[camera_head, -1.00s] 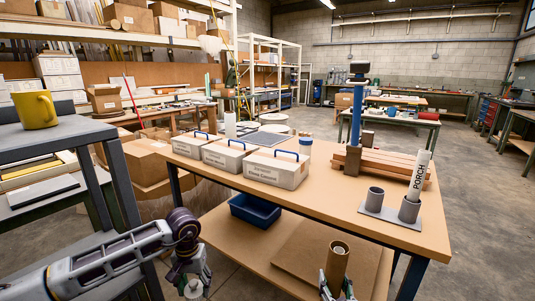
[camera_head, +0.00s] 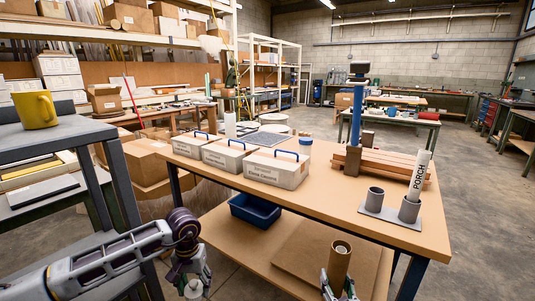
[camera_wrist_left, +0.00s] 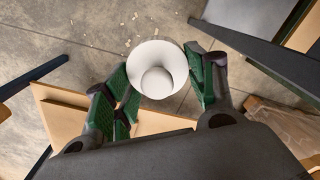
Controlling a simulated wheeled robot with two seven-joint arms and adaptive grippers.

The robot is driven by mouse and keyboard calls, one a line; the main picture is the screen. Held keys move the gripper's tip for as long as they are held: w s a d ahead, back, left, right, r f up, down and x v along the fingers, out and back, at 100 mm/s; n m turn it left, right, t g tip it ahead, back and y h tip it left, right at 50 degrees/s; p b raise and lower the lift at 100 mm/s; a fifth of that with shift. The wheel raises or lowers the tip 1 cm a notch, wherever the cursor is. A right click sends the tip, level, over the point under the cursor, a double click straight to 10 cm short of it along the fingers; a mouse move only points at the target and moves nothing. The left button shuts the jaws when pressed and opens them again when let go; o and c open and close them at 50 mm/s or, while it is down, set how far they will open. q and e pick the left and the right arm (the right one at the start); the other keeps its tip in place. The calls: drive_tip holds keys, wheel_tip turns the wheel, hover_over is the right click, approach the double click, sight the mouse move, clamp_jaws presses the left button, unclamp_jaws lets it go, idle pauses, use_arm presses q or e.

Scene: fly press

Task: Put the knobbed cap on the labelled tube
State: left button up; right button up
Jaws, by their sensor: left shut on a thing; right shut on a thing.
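My left gripper (camera_head: 193,284) is low at the front left, off the table's near side. It is shut on a white round knobbed cap (camera_wrist_left: 147,54); the cap also shows in the head view (camera_head: 194,290). In the left wrist view the green finger pads (camera_wrist_left: 162,88) are on both sides of it. My right gripper (camera_head: 338,287) is at the bottom edge, shut on a brown cardboard tube (camera_head: 338,267), which is nearly upright with its open end up. No label shows on this tube.
The table (camera_head: 320,195) carries several labelled boxes with blue handles (camera_head: 278,170), stacked wood (camera_head: 385,165) and a blue post (camera_head: 356,123). A blue bin (camera_head: 254,211) sits on the lower shelf. A grey stand with a yellow mug (camera_head: 35,109) is at the left.

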drive_tip(key=shift+s+d+f, duration=0.15)
drive_tip(key=shift+s+d, duration=0.25)
drive_tip(key=shift+d, duration=0.35)
use_arm(q)
wheel_tip(320, 180, up, 21)
drive_tip(key=p, duration=2.1)
use_arm(e)
wheel_tip(320, 180, up, 21)
drive_tip(key=shift+a, duration=0.2)
drive_tip(key=s+a+r+n+g+y, duration=0.1)
drive_tip(key=a+n+y, duration=0.3)
drive_tip(key=a, duration=0.4)
drive_tip(key=s+a+r+n+g+y, duration=0.2)
drive_tip(key=a+r+n+g+y, duration=0.1)
drive_tip(key=a+y, duration=0.4)
drive_tip(key=shift+s+a+r+n, duration=0.15)
drive_tip(key=shift+a+r+n, duration=0.25)
drive_tip(key=shift+r, duration=0.15)
use_arm(q)
drive_tip(key=shift+d+r, duration=0.1)
idle(0.6)
